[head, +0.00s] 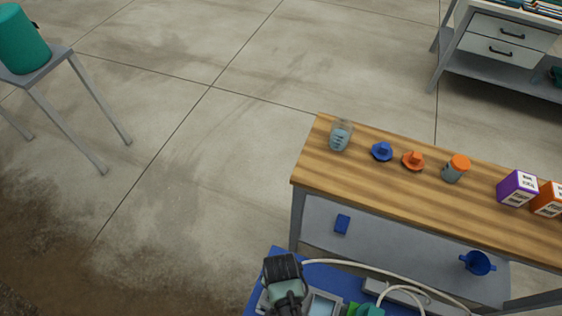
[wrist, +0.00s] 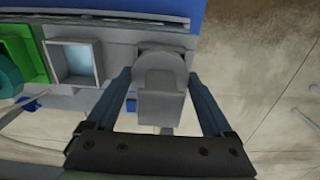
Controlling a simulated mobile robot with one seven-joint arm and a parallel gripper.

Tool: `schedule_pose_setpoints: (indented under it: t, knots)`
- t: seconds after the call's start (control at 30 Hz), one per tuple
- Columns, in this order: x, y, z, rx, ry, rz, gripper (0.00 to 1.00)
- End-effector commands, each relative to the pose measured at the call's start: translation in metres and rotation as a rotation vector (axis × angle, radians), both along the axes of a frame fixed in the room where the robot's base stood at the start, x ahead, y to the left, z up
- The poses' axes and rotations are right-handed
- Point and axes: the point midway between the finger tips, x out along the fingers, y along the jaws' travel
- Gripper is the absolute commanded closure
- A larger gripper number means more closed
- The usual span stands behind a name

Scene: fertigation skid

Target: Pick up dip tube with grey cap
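In the wrist view, a grey rounded piece (wrist: 160,92), which looks like the grey cap of the dip tube, sits between the fingers of my gripper (wrist: 160,76). The fingers are spread, one on each side of it, with a narrow gap showing on both sides. The tube itself is hidden below the cap. In the head view, my arm's dark end (head: 283,268) is over the blue skid (head: 320,272) at the bottom. The cap cannot be made out there.
In the wrist view, a grey square-rimmed box (wrist: 75,62) and a green holder (wrist: 22,50) stand left of the cap. In the head view, a wooden workbench (head: 400,195) beyond the skid carries a clear beaker (head: 341,134), blue and orange caps, a jar and cartons. A pale hose (head: 375,268) crosses the skid.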

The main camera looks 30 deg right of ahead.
Motion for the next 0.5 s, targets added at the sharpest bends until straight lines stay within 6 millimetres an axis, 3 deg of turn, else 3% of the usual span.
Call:
schedule_pose_setpoints:
  t: [0.03,0.3,0.33,0.37,0.5]
  knots:
    - [-0.0002,0.0001,0.0,0.0,0.0,0.0,0.25]
    - [-0.0003,0.0002,0.0001,0.001,0.001,0.0,0.74]
    - [-0.0001,0.0001,0.0003,0.0,0.0,0.0,0.76]
    - [-0.0001,0.0001,0.0003,0.0,0.0,0.0,0.85]
    - [-0.0001,0.0001,0.0004,0.0,0.0,0.0,0.85]
